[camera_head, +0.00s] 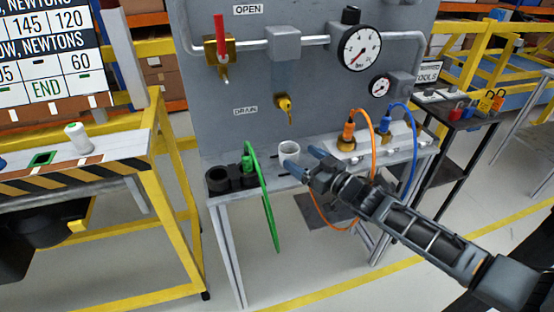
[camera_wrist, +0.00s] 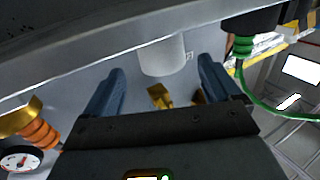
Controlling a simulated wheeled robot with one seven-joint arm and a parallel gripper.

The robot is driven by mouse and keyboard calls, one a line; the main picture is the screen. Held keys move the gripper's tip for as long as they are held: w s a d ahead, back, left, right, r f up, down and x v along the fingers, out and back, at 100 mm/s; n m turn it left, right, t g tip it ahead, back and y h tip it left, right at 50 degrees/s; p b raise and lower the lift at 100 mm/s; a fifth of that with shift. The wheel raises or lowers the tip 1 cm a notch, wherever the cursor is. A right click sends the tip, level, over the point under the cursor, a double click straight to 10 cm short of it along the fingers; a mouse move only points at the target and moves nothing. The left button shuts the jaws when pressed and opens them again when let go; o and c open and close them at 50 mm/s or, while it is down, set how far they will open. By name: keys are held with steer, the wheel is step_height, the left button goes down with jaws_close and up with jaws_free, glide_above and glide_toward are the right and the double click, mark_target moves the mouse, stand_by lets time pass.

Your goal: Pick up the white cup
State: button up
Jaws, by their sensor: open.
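The white cup (camera_head: 288,148) stands on the narrow grey bench against the panel, between the black holders and the orange connector. My gripper (camera_head: 304,159) is open, with its blue fingers reaching over the bench from the right. The fingertips are close in front of and to the right of the cup and hide part of its lower side. In the wrist view, the cup (camera_wrist: 163,56) shows between the two spread fingertips of my gripper (camera_wrist: 162,66). I see no finger touching it, and its depth between them is hard to tell.
Black holders (camera_head: 222,178) with a green cable (camera_head: 264,190) stand left of the cup. An orange connector (camera_head: 348,132) and a blue connector (camera_head: 385,122) stand to its right. A yellow drain valve (camera_head: 285,104) sticks out of the panel above the cup.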

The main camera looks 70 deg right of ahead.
mark_target(283, 148)
steer(key=x, duration=0.4)
steer(key=p+x, duration=0.1)
steer(key=x, duration=0.1)
steer(key=shift+w+a+f, duration=0.1)
steer(key=shift+a+f, duration=0.15)
steer(key=shift+x, duration=0.8)
steer(key=shift+d+f, duration=0.1)
steer(key=c, duration=1)
